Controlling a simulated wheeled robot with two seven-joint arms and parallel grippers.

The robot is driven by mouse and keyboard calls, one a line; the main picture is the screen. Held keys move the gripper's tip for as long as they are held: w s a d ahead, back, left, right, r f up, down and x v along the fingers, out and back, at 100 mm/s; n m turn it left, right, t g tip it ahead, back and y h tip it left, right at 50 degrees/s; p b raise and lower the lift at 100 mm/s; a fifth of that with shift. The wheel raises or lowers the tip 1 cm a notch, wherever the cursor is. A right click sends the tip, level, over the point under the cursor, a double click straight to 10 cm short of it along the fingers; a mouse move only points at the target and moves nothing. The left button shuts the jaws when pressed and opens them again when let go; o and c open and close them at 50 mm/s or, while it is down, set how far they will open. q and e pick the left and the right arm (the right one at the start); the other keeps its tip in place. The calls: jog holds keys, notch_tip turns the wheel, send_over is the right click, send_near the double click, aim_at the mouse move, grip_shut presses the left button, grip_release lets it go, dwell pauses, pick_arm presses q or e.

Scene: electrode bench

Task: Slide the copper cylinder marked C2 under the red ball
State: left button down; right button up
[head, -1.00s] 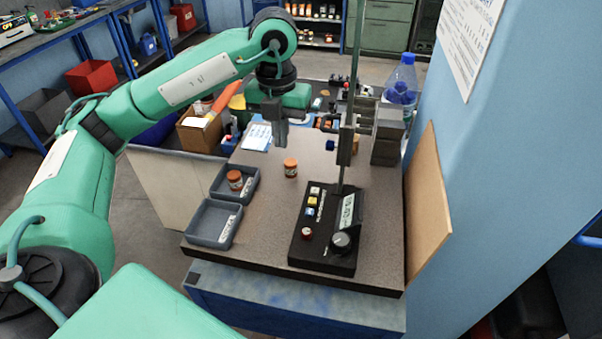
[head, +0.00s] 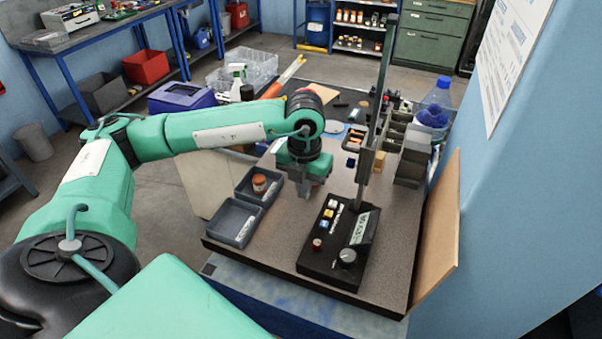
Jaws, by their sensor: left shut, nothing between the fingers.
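My left gripper (head: 304,192) is shut and empty, pointing down low over the bench just right of the grey trays. One copper-orange cylinder (head: 260,183) with a pale band stands in the rear tray (head: 245,193). A similar cylinder that stood on the open bench is not visible now; its spot lies behind my left gripper and wrist. No C2 mark is readable. A small red round thing (head: 317,244) sits on the black console (head: 338,252); I cannot tell whether it is the red ball or a button. My right gripper is not in view.
A tall upright post (head: 375,110) rises behind the console. A front tray (head: 232,223) lies left of it. A small blue block (head: 350,162), a tan block (head: 379,160) and grey bins (head: 412,160) stand behind. A tan board (head: 437,230) leans at the right edge.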

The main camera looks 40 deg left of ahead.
pick_arm(q)
jog(key=shift+w+a+p, duration=0.15)
jog(key=shift+w+p, duration=0.2)
jog(key=shift+w, duration=0.85)
jog(key=shift+w+f+b, duration=0.1)
jog(key=shift+w+b, duration=0.15)
jog(key=shift+b, duration=0.05)
jog(key=shift+w+a+b, duration=0.15)
jog(key=shift+w+b, duration=0.45)
jog(key=shift+b, duration=0.05)
jog(key=shift+w, duration=0.35)
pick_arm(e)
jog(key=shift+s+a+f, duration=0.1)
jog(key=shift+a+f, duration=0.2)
pick_arm(q)
jog(key=shift+a, duration=0.1)
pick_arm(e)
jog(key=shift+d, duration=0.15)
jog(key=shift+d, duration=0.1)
